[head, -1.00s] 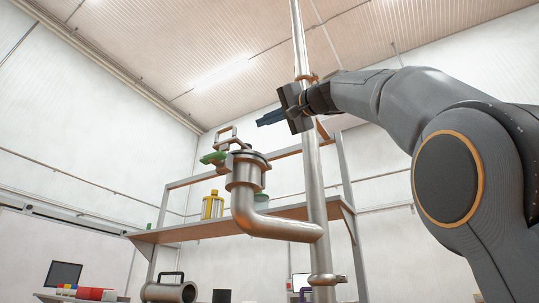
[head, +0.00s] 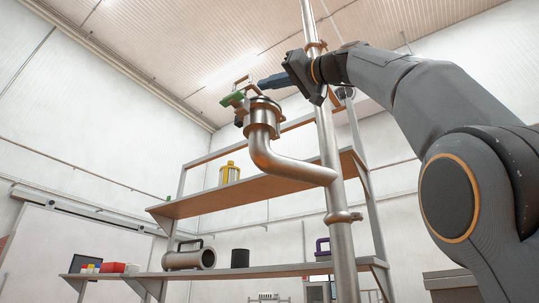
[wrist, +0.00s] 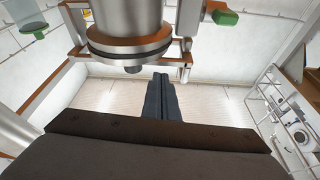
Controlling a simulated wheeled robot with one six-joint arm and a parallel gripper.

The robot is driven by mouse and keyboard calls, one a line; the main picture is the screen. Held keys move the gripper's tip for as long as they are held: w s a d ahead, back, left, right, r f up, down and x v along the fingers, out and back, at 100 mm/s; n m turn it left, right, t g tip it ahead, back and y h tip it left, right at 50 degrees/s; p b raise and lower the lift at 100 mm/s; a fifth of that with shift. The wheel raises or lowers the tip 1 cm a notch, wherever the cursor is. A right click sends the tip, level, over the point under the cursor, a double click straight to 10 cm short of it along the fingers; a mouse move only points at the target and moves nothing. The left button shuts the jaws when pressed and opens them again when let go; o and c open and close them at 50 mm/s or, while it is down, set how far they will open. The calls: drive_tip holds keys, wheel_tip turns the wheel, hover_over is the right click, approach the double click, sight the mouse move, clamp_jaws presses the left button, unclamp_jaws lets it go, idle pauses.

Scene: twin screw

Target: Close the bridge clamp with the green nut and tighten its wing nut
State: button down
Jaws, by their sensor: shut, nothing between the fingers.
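A metal pipe elbow (head: 268,150) rises to a flanged, capped end (head: 263,112). The bridge clamp (head: 243,86) stands up at that end as a thin metal frame. The green nut (head: 232,99) sits on its left side; it also shows in the wrist view (wrist: 225,18), upper right. My gripper (head: 260,84) has its dark fingers together and empty, pointing left just above the flanged end. In the wrist view the fingertips (wrist: 161,75) lie below and right of the flange (wrist: 130,48), close to the clamp's metal bar. I cannot tell whether they touch it.
A vertical pipe (head: 328,140) stands right of the elbow, close to my arm. Behind is a shelf (head: 190,205) with a yellow canister (head: 229,174). The space left of the clamp looks clear.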

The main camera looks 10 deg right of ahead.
drive_tip(key=shift+s+f+b, duration=0.1)
drive_tip(key=shift+f+b, duration=0.6)
drive_tip(key=shift+f, duration=0.1)
drive_tip(key=shift+f, duration=0.1)
